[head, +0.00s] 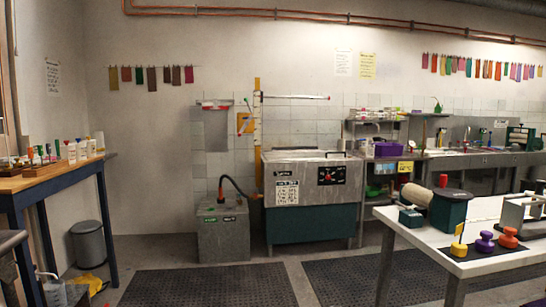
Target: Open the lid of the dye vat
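The dye vat (312,192) looks to be the grey metal tank on legs against the back wall, with a dark green lower part. Its front carries a white label sheet and a black control panel with a red knob. The lid (300,155) lies flat across the top and looks closed. A small dark bar shows near the top's right end; I cannot tell if it is the handle. Neither of my grippers can be made out in this view.
A grey box (223,233) with a hose stands left of the vat. Dark floor mats (210,287) lie in front, with clear floor there. A white table (470,262) with spools and colored weights stands right; a blue-framed bench (50,184) and a grey bin (88,244) stand left.

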